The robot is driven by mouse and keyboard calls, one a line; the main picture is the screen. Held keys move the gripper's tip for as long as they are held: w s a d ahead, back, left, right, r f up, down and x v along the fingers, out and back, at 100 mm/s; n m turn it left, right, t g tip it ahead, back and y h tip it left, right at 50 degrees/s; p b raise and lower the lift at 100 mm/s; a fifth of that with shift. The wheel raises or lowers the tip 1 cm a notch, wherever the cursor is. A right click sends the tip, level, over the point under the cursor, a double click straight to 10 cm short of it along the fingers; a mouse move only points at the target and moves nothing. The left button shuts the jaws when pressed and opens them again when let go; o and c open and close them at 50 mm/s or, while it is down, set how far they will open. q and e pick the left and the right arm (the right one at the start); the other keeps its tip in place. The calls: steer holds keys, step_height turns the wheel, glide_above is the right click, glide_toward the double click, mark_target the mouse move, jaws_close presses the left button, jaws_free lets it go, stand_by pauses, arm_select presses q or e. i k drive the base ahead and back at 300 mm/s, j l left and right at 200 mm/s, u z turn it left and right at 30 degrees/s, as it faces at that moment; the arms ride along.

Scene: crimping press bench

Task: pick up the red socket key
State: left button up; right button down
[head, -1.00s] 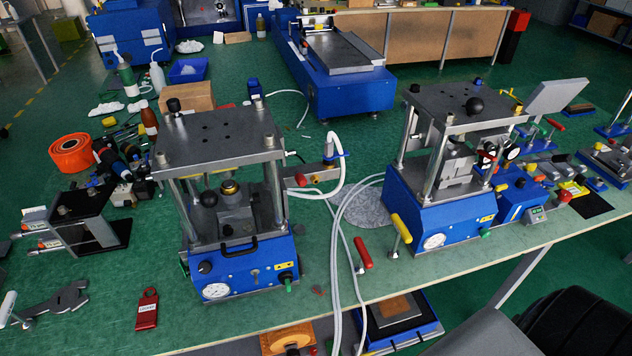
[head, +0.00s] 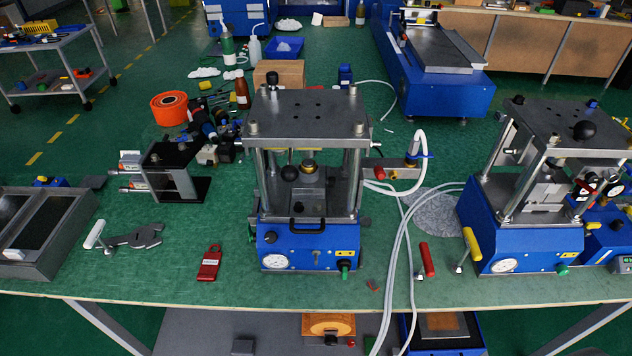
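A red-handled tool (head: 427,260), which looks like the red socket key, is at the front of the green bench top, between the two blue presses. Its red grip is tilted, with a small metal part at its lower end; I cannot tell whether it lies flat or stands. A similar tool with a yellow handle (head: 471,244) and a metal shaft is to its right, against the front of the right press. Neither of my grippers shows in the head view.
The left press (head: 306,240) and right press (head: 522,250) flank the tool. White hoses (head: 395,290) run over the bench edge just left of it. A red tag (head: 209,263), a grey wrench (head: 135,239) and a grey tray (head: 83,230) lie further left. Green bench surface is bare around the tag.

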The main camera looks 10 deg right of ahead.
mark_target(417, 275)
steer(key=z, duration=1.3)
